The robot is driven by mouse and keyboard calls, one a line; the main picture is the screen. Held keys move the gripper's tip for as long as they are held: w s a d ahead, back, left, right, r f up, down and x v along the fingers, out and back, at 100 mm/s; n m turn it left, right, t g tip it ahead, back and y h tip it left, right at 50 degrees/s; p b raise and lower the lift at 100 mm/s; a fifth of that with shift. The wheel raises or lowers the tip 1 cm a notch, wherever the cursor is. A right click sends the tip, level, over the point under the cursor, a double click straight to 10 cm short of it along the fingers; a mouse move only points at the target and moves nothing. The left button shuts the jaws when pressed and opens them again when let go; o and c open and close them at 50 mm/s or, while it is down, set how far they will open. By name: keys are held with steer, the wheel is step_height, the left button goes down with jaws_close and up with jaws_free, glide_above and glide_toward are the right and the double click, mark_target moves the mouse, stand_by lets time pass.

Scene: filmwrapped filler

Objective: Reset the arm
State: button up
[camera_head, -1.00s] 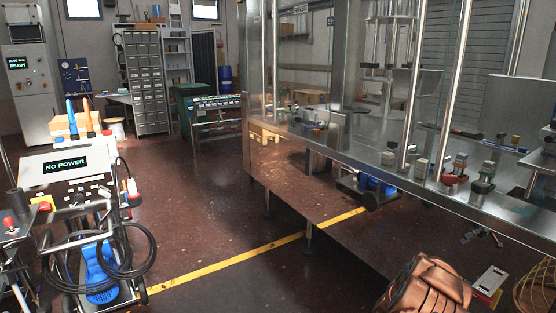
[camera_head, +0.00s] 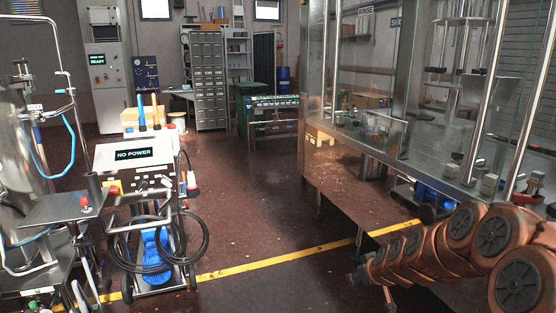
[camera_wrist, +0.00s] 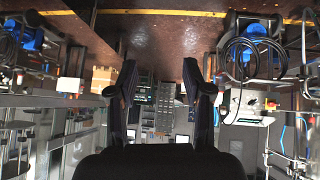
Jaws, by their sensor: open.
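My arm, copper-coloured with dark round joint caps, reaches in from the right edge of the head view. My gripper (camera_head: 370,288) is at its far end, small and dark, over the floor in front of the steel machine (camera_head: 378,158). In the wrist view my gripper (camera_wrist: 158,70) shows two dark fingers spread wide apart. It is open, with nothing between the fingers. The wrist picture is upside down, with the floor at the top.
A cart with a "NO POWER" screen (camera_head: 133,153) and coiled black cables stands at the left, beside a steel machine with a small shelf (camera_head: 62,207). A drawer cabinet (camera_head: 209,80) and green bench (camera_head: 273,110) stand behind. The red-brown floor between is clear.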

steer(key=s+a+r+g+y, duration=0.1)
steer(key=s+a+r+g, duration=0.2)
steer(key=s, duration=0.6)
steer(key=s+a+r+g, duration=0.1)
steer(key=s+a+r, duration=0.1)
steer(key=s+a, duration=0.45)
steer(key=s+d+r+m+g, duration=0.1)
steer(key=s+g, duration=0.1)
steer(key=s, duration=0.8)
steer(key=s+d+r+m+g+h, duration=0.1)
steer(key=s+g, duration=0.1)
steer(key=s, duration=0.8)
steer(key=s+d+r+m+g+h, duration=0.1)
steer(key=s+d+r+m+g, duration=0.1)
steer(key=s, duration=0.7)
steer(key=shift+s+p, duration=0.3)
steer(key=shift+s, duration=0.1)
steer(key=shift+c, duration=0.8)
